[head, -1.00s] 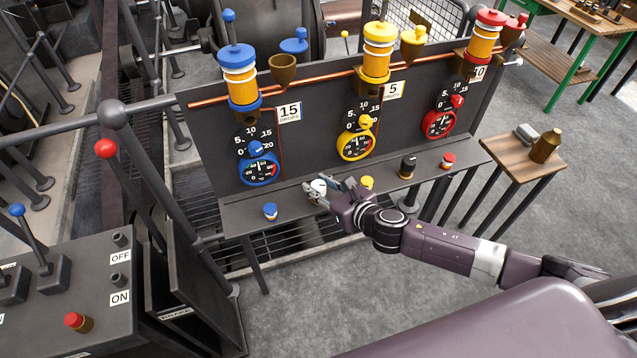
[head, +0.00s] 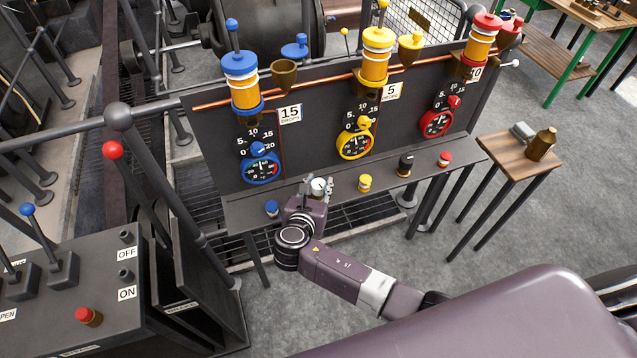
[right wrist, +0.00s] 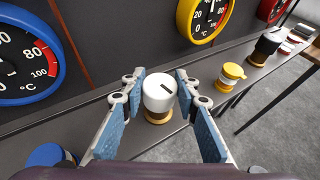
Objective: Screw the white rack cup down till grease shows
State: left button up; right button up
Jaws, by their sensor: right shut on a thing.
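The white rack cup (head: 318,187) stands upright on the narrow shelf below the gauge panel. In the right wrist view the white cup (right wrist: 158,94) shows a dark line on its top and a brass-coloured base. My right gripper (head: 318,190) comes in from the front with one finger on each side of the cup. In the wrist view my right gripper (right wrist: 159,86) is shut on the cup, its fingertips close against its sides. No grease shows around the cup. My left gripper is not in view.
A blue cup (head: 272,208) stands left on the shelf (head: 340,200); yellow (head: 365,182), black (head: 405,165) and red (head: 444,160) cups stand right. The panel (head: 310,140) with gauges rises behind. A side table (head: 505,160) holds a brass bottle (head: 541,144).

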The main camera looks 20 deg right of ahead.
jog(key=shift+m+g+h, duration=0.3)
jog(key=shift+m+h, duration=0.2)
jog(key=shift+m, duration=0.1)
jog(key=o, duration=1.2)
jog(key=v, duration=1.2)
jog(key=shift+w+a, duration=0.15)
